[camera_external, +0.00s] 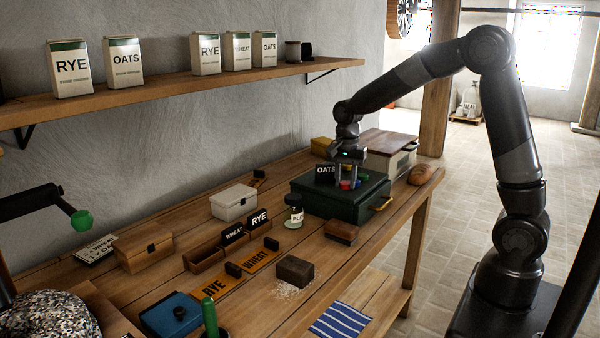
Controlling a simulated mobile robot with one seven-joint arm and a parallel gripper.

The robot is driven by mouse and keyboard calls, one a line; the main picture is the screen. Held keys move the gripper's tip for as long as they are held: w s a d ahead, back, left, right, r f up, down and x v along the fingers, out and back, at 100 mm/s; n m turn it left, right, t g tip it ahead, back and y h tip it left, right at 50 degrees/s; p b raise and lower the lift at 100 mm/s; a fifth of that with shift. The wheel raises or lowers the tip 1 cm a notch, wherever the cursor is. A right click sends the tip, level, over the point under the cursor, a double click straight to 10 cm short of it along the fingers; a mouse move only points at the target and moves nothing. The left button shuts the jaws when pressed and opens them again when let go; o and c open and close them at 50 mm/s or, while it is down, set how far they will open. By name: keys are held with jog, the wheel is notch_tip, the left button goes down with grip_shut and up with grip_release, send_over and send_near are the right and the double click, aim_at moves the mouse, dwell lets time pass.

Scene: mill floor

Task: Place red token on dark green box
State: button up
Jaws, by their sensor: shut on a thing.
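The dark green box (335,208) stands toward the far end of the workbench, with a brass handle on its right side. My gripper (346,184) points down over the box's top. It is shut on the red token (345,185), which shows low between the fingertips, at or just above the lid. I cannot tell whether the token touches the lid. A green token (363,177) and a small blue piece (356,183) show close beside the fingers. A black OATS sign (325,174) stands on the box to the left of my gripper.
A cream box with a wooden lid (388,150) stands behind, with a bread loaf (421,174) at right. A jar (294,212), a brown brush (341,232) and a white box (233,203) lie nearer. A shelf (200,87) with packets runs along the wall.

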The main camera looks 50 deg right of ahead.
aim_at(345, 183)
jog(key=shift+f, duration=0.6)
jog(key=shift+f, duration=0.15)
jog(key=o, duration=0.9)
jog(key=shift+o, duration=0.2)
notch_tip(345, 183, up, 12)
jog(key=s+a+r+n+t, duration=0.1)
jog(key=s+n+t, duration=0.1)
jog(key=s+n, duration=0.5)
jog(key=s+a+n+t, duration=0.1)
jog(key=s+n+t, duration=0.2)
jog(key=s+n, duration=0.5)
jog(key=s, duration=1.1)
jog(key=shift+a+r+t, duration=0.3)
jog(key=shift+r, duration=0.1)
